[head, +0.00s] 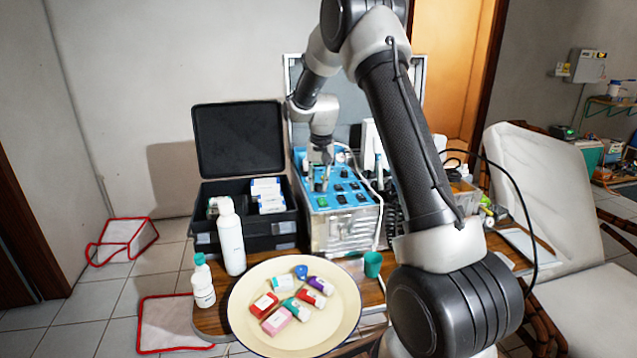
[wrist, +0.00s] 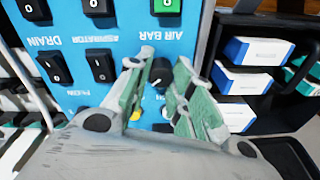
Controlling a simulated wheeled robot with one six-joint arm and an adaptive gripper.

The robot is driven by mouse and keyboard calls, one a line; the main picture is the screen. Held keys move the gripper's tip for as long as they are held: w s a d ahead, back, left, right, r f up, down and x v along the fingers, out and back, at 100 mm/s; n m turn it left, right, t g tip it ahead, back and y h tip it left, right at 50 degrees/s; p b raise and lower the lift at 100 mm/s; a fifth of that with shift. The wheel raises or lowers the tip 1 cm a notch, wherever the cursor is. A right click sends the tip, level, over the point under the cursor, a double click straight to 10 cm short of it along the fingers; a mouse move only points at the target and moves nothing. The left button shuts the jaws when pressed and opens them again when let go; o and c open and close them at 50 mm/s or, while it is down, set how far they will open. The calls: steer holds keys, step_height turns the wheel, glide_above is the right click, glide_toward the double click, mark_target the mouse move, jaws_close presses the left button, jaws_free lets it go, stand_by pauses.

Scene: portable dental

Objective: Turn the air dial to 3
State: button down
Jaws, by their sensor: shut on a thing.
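The air dial (wrist: 160,73) is a small black knob below the words AIR BAR on the blue panel, in the wrist view. My gripper (wrist: 157,82) is shut on it, with a pale green-grey finger on each side. Its numbers and exact setting cannot be read. In the head view, my gripper (head: 318,178) is over the left part of the blue panel (head: 348,208) of the metal dental unit (head: 345,236), and the dial is hidden there. A green-lit switch (wrist: 166,6) and several black rocker switches (wrist: 99,65) are near the dial in the wrist view.
An open black case (head: 238,138) with white boxes (head: 268,190) stands left of the unit. A white bottle (head: 230,240), a smaller bottle (head: 203,285), a cream tray (head: 245,325) of small containers and a green cup (head: 373,264) stand in front.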

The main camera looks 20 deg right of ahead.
mark_target(320, 185)
steer(key=c, duration=1.2)
jaws_free()
steer(key=shift+c, duration=0.2)
steer(key=shift+r, duration=0.1)
step_height(320, 185, up, 12)
steer(key=s, duration=0.1)
